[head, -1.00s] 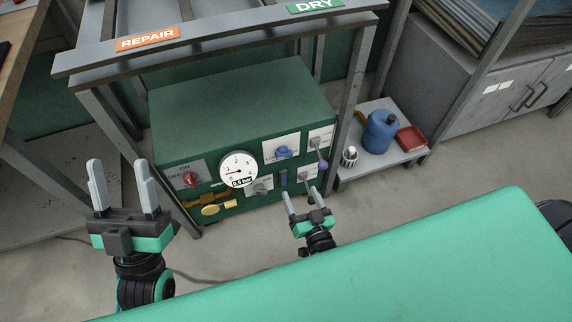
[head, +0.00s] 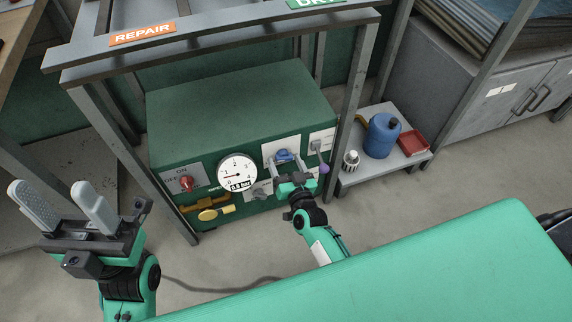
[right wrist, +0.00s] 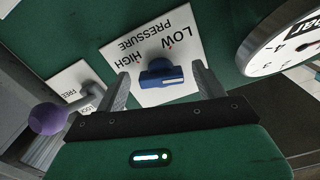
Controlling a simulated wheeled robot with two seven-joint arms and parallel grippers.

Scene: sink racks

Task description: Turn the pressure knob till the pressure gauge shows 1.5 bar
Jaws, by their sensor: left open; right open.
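The blue pressure knob (head: 284,155) is on a white plate on the front of the green box. In the right wrist view the knob (right wrist: 160,77) shows upside down, beside the words LOW, HIGH and PRESSURE. My left gripper (head: 49,189) is open and empty, left of the box.
A red switch (head: 187,184), a yellow handle (head: 209,214) and a purple-tipped lever (head: 323,168) are on the same panel. The lever is close to my right gripper. Grey frame posts flank the box. A low shelf with a blue can (head: 382,135) stands at right.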

